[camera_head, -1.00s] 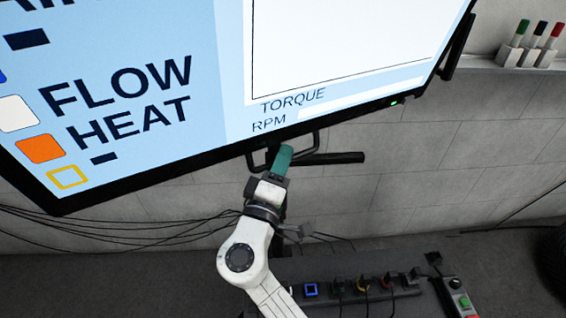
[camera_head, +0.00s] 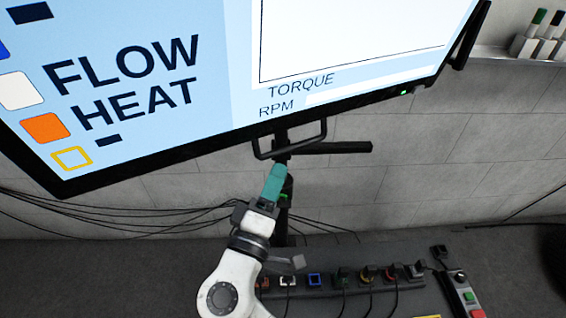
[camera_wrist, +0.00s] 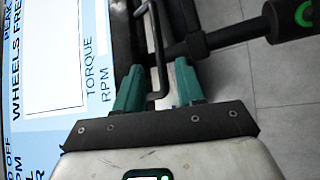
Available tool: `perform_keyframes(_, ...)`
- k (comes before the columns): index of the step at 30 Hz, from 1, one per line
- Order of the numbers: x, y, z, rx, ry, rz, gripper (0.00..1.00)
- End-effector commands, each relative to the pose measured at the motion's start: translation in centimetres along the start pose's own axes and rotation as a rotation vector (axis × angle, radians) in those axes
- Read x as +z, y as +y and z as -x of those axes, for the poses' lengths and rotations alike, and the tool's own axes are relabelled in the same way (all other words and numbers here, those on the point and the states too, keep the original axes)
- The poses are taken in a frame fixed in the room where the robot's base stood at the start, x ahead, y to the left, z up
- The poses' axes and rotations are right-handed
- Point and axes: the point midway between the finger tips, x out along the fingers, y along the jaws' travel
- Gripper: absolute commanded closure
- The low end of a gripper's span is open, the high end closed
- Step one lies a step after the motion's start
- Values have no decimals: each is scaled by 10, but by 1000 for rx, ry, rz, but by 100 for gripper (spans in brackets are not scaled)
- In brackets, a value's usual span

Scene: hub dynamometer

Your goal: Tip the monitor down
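The monitor (camera_head: 215,150) is a large black-framed screen tilted across the upper left, showing FLOW, HEAT, TORQUE and RPM. It also shows at the left of the wrist view (camera_wrist: 55,60). A black loop handle (camera_head: 322,133) hangs under its lower edge; in the wrist view the handle bar (camera_wrist: 156,50) runs down between my fingers. My gripper (camera_head: 277,172) has teal fingers, here just below the handle with a small gap in the picture. The fingers are apart in the wrist view (camera_wrist: 158,88), with nothing clamped. Whether they touch the bar is unclear.
A dark stand arm (camera_head: 340,148) runs behind the handle. Below lies a bench with a row of plugs and cables (camera_head: 343,278). A shelf with markers (camera_head: 535,45) is at the upper right. The grey wall (camera_head: 430,180) to the right is bare.

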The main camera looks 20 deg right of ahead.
Motion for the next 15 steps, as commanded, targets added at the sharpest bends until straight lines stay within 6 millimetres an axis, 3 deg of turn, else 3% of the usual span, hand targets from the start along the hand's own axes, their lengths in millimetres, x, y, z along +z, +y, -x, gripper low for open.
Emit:
perform_keyframes(6, 0, 0, 24, 1, 0, -1, 61)
perform_keyframes(15, 0, 0, 28, 1, -1, -1, 61)
